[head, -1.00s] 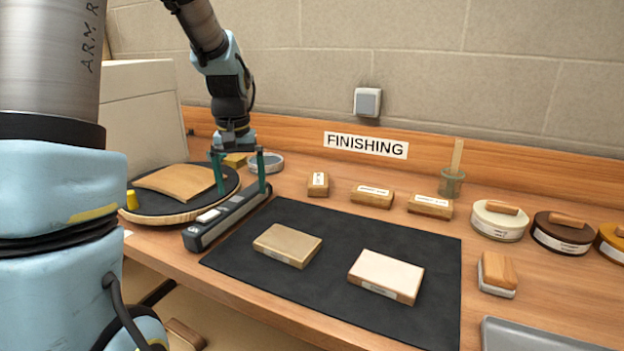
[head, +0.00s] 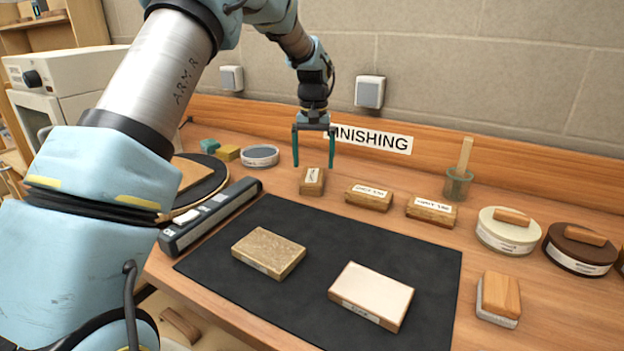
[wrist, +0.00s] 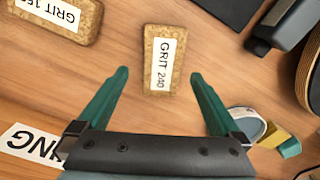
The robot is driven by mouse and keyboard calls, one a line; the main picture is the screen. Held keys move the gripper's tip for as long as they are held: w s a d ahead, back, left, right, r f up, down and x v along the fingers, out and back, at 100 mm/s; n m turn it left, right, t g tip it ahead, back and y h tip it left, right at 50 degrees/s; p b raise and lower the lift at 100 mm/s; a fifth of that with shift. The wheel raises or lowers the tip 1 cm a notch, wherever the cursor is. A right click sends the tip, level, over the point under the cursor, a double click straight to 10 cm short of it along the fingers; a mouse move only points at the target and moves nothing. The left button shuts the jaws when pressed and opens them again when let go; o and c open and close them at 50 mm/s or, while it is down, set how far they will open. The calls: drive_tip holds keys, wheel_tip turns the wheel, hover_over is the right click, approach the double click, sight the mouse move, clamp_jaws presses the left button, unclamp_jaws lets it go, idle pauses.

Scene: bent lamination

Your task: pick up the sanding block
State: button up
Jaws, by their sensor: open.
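A small cork sanding block labelled "GRIT 240" (head: 312,182) lies on the wooden bench below the FINISHING sign. In the wrist view, this block (wrist: 164,60) lies between and beyond the fingers, long side pointing towards the palm. My gripper (head: 314,163) is open and empty, with its two green fingers pointing down above and behind the block in the head view. In the wrist view, my gripper (wrist: 160,74) shows a wide gap, touching nothing. Two similar cork blocks, a middle one (head: 369,198) and a right one (head: 432,211), lie to its right.
A black mat (head: 320,245) in front holds a brown block (head: 268,252) and a pale block (head: 371,295). A long dark tool (head: 210,215) lies at left. A glass jar (head: 458,186), round tins (head: 507,231) and a wooden-topped block (head: 499,298) stand at right.

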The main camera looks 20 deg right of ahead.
sight(312, 175)
drive_tip(key=shift+w+a+f+p, duration=0.1)
drive_tip(key=shift+f+p, duration=0.5)
drive_tip(key=shift+f, duration=0.8)
drive_tip(key=shift+a+f+p, duration=0.1)
drive_tip(key=shift+f+p, duration=0.5)
drive_tip(key=shift+f, duration=0.75)
drive_tip(key=shift+c, duration=0.4)
drive_tip(key=c, duration=1.4)
drive_tip(key=shift+o, duration=0.2)
wheel_tip(312, 175, up, 10)
drive_tip(key=b, duration=0.3)
drive_tip(key=shift+r, duration=0.1)
drive_tip(key=o, duration=1)
drive_tip(key=c, duration=0.7)
